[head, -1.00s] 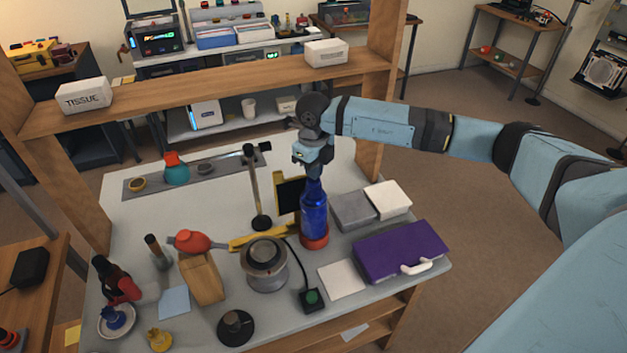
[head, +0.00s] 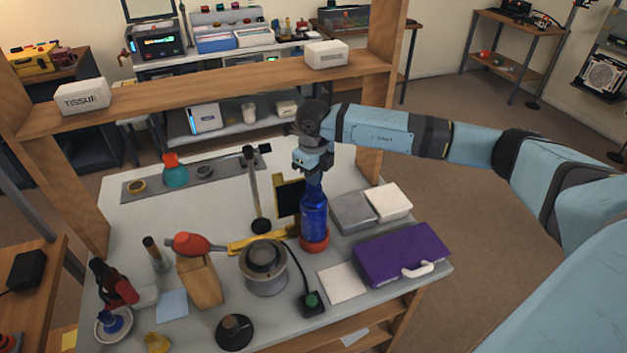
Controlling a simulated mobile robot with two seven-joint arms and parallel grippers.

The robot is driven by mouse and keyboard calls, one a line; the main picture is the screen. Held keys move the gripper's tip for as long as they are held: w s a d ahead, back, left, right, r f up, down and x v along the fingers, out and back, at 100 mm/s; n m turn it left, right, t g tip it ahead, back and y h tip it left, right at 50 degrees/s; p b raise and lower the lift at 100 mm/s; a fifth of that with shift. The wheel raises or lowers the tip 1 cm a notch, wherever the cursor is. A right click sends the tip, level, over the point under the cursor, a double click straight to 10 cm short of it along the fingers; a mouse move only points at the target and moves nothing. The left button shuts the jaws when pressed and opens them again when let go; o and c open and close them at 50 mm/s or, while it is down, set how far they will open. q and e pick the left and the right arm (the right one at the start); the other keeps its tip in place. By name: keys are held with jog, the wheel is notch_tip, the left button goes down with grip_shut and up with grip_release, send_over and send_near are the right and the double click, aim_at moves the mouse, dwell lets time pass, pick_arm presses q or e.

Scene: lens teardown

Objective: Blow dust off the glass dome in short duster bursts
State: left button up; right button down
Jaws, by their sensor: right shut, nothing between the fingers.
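A blue bottle-like can (head: 314,217), which looks like the duster, stands upright in a red ring base (head: 314,246) on the table. My right gripper (head: 313,180) points down at the can's top, shut with nothing held; whether its fingertips touch the top is too small to tell. A round grey metal unit with a dark, shiny rounded top (head: 263,262) stands left of the can; this may be the glass dome. Dust on it cannot be made out. My left gripper is not in view.
A purple case (head: 402,254), a grey box (head: 352,213) and a white box (head: 388,201) stand right of the can. A dark stand (head: 255,190) rises behind the metal unit. A red bulb (head: 190,244) and wooden block (head: 201,282) are left. The table's back middle is clear.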

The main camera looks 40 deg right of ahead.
dwell(0.4)
jog(key=shift+r+p, duration=0.7)
jog(key=shift+r, duration=0.8)
jog(key=shift+f, duration=0.2)
dwell(2.4)
jog(key=shift+f+b, duration=1.15)
jog(key=shift+f, duration=0.2)
dwell(0.5)
jog(key=shift+r+p, duration=0.7)
jog(key=shift+r, duration=0.85)
